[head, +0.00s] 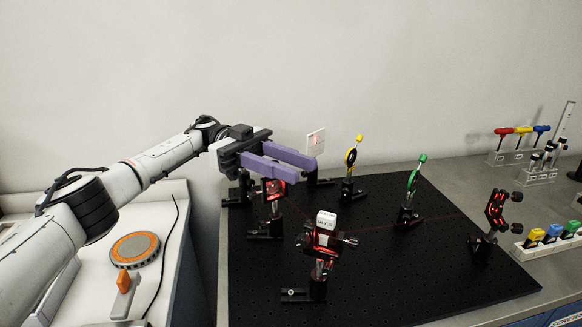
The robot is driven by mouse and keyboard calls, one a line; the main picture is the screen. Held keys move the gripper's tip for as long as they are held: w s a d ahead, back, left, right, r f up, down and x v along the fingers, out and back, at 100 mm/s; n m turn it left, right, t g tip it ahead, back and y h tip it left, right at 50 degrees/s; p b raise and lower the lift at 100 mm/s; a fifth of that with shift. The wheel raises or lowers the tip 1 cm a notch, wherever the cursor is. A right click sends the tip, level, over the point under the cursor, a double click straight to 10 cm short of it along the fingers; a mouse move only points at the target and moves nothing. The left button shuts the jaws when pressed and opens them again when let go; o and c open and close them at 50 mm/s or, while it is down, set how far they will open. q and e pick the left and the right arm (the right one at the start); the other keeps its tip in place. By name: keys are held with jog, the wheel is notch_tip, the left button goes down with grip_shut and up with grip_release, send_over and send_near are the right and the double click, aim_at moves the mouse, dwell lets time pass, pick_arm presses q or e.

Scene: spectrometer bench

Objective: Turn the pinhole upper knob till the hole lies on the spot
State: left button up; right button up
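My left gripper (306,170), with purple fingers, reaches in from the left over the back left of the black breadboard (400,275). A gap shows between its fingers and nothing is seen in it. Below the fingertips stands a red-lit mount (273,191), partly covered by them. A white card (316,142) with a red mark stands just behind the fingertips. In front, another red-lit mount (319,259) has a white labelled block (326,221) on top and dark knobs at its right. I cannot tell which mount is the pinhole; its hole and upper knob are not clear.
A yellow-topped ring mount (350,160), a green-topped one (413,182) and a red-lit mirror mount (490,218) stand on the board. Coloured drivers (518,131) and small coloured blocks (551,233) are at right. An orange-and-grey disc (135,249) lies at left.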

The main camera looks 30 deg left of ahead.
pick_arm(q)
notch_tip(320, 180, up, 10)
jog(key=shift+b, duration=0.3)
jog(key=shift+d+f, duration=0.1)
jog(key=shift+f, duration=0.1)
